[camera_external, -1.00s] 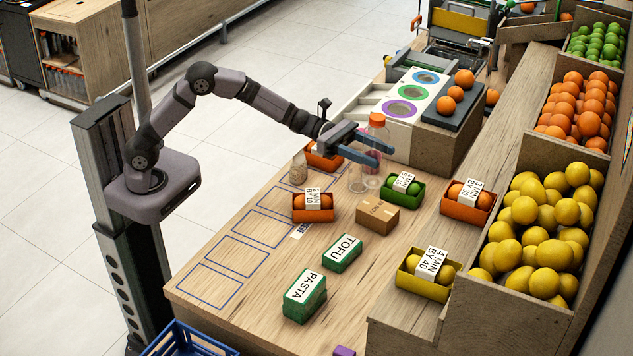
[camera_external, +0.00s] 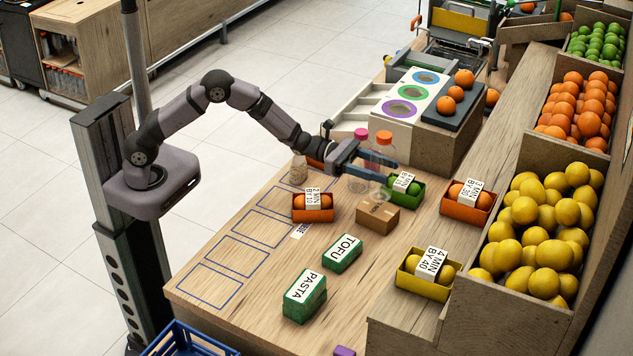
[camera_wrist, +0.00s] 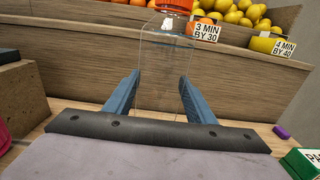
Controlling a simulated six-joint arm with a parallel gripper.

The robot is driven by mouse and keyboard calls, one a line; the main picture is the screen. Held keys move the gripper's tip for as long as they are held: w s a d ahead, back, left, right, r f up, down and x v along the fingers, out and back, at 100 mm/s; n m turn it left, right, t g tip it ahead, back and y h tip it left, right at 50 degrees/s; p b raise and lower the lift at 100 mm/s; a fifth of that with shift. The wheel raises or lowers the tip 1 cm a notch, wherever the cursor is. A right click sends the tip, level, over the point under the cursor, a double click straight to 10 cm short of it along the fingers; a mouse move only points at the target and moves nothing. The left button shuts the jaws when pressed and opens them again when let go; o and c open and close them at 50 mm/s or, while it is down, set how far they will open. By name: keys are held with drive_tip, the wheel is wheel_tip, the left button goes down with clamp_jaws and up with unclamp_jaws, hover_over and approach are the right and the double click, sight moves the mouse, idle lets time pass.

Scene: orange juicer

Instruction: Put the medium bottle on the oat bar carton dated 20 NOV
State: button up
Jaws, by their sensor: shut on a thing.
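My gripper (camera_external: 382,171) is shut on a clear bottle with an orange cap (camera_external: 383,139). In the wrist view, the upright bottle (camera_wrist: 165,70) stands between the two blue fingers (camera_wrist: 157,95). Its lower end shows faintly below the fingers, beside the green crate; I cannot tell whether it touches the table. A pink-capped bottle (camera_external: 361,134) is just behind my gripper, mostly hidden. A small clear bottle (camera_external: 298,169) stands to the left. A brown carton (camera_external: 378,215) sits on the table below and in front of my gripper; its printing is too small to read.
A green crate (camera_external: 405,188) is close to the right of the held bottle. Orange crates stand at left (camera_external: 313,207) and right (camera_external: 468,200). TOFU (camera_external: 342,253) and PASTA (camera_external: 305,296) packs lie nearer. Open tabletop surrounds the carton's near side.

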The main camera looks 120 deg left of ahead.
sight(391, 185)
drive_tip(key=shift+f+p, duration=0.55)
drive_tip(key=shift+f, duration=1.55)
drive_tip(key=shift+f, duration=0.1)
drive_tip(key=o, duration=1)
drive_tip(key=shift+s, duration=0.25)
drive_tip(key=s+b, duration=0.3)
drive_tip(key=s, duration=0.8)
drive_tip(key=shift+s, duration=0.25)
